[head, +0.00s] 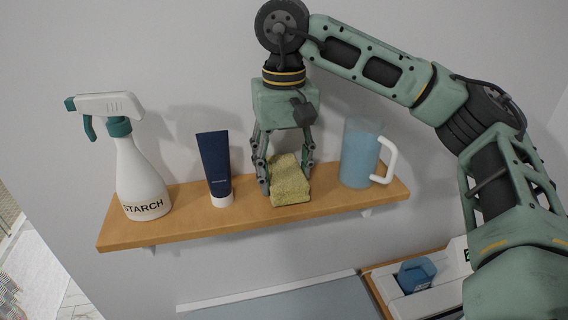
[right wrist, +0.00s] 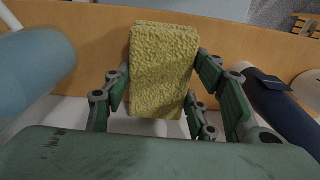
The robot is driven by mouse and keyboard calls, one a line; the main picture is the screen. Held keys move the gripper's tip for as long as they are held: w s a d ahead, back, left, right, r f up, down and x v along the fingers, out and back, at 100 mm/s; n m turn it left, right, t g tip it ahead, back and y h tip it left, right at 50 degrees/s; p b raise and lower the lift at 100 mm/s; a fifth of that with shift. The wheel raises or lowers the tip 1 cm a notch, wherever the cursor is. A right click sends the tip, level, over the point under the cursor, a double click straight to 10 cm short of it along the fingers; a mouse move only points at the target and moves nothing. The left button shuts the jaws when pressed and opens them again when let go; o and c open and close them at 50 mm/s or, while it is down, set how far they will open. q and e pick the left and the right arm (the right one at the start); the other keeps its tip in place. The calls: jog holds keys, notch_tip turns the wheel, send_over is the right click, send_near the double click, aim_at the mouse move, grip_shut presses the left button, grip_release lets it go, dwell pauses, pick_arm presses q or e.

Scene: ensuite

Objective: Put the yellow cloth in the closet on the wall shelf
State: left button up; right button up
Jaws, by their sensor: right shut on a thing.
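The yellow cloth (head: 289,186) is a folded, textured block on the wooden wall shelf (head: 245,212), between the dark blue tube and the blue mug. My right gripper (head: 285,178) points down from above with its fingers on both sides of the cloth, shut on it. In the right wrist view the cloth (right wrist: 162,70) lies between the fingers (right wrist: 162,100), with the shelf (right wrist: 100,50) beneath it. The cloth appears to touch the shelf top. My left gripper is not in view.
On the shelf stand a starch spray bottle (head: 141,175) at left, a dark blue tube (head: 213,165) left of the cloth, and a blue mug (head: 359,155) close on its right. Below right, a white box (head: 407,301) holds a blue item (head: 416,275).

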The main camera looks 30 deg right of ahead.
aim_at(284, 171)
jog(key=shift+f, duration=0.2)
jog(key=shift+f+b, duration=0.35)
jog(key=shift+b, duration=0.15)
jog(key=o, duration=1.3)
notch_tip(284, 171, up, 12)
